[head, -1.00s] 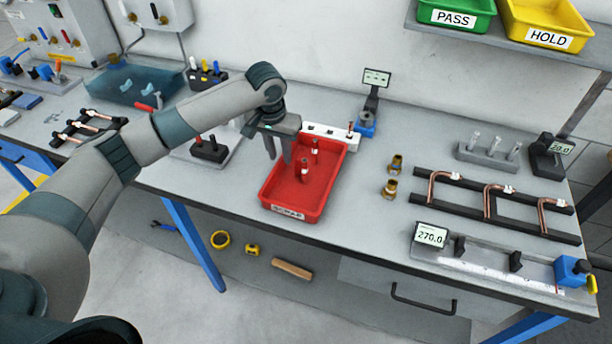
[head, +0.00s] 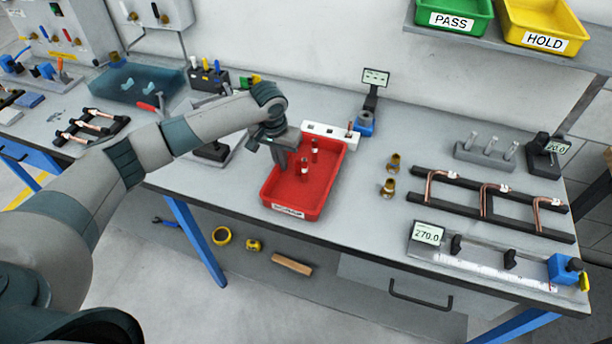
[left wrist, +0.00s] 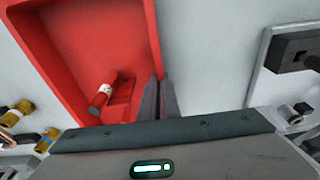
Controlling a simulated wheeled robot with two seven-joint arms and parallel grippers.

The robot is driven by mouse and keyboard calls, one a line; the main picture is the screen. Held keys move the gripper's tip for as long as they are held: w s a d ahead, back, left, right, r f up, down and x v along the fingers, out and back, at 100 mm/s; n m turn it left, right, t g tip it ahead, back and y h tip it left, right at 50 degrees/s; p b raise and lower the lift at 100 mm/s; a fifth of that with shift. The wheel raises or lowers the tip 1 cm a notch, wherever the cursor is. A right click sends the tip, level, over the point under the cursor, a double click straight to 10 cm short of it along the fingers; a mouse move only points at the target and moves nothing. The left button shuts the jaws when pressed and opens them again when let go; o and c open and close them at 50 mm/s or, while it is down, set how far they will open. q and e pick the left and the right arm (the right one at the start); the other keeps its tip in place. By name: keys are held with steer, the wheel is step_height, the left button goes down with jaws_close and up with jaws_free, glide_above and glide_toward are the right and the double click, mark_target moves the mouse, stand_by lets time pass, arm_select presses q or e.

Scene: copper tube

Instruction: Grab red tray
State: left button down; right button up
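The red tray (head: 318,190) sits on the grey workbench, with a white label on its front wall. Two small copper pieces with white bands (head: 304,167) stand in it; in the left wrist view one banded piece (left wrist: 103,95) shows inside the tray (left wrist: 75,45). My left gripper (head: 280,165) points down at the tray's left side. In the left wrist view its two fingers (left wrist: 159,98) are close together, one on each side of the tray's wall, shut on it. The exact contact is partly hidden. My right gripper is in neither view.
Two brass fittings (head: 389,187) stand right of the tray. A white block (head: 325,132) and a blue-based display stand (head: 364,125) are behind it. A black rack with copper tubes (head: 485,205) is farther right. The bench's front edge is close to the tray.

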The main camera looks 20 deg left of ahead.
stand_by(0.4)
arm_select(q)
steer(key=shift+w+r+b, duration=0.1)
steer(key=shift+r+b, duration=0.35)
steer(key=shift+r, duration=0.25)
step_height(320, 180, up, 2)
steer(key=shift+r+b, duration=0.25)
steer(key=shift+b, duration=0.4)
steer(key=s+d+r+b, duration=0.3)
steer(key=d+r, duration=0.4)
steer(key=d, duration=0.4)
steer(key=shift+d+b, duration=0.15)
steer(key=shift+b, duration=0.3)
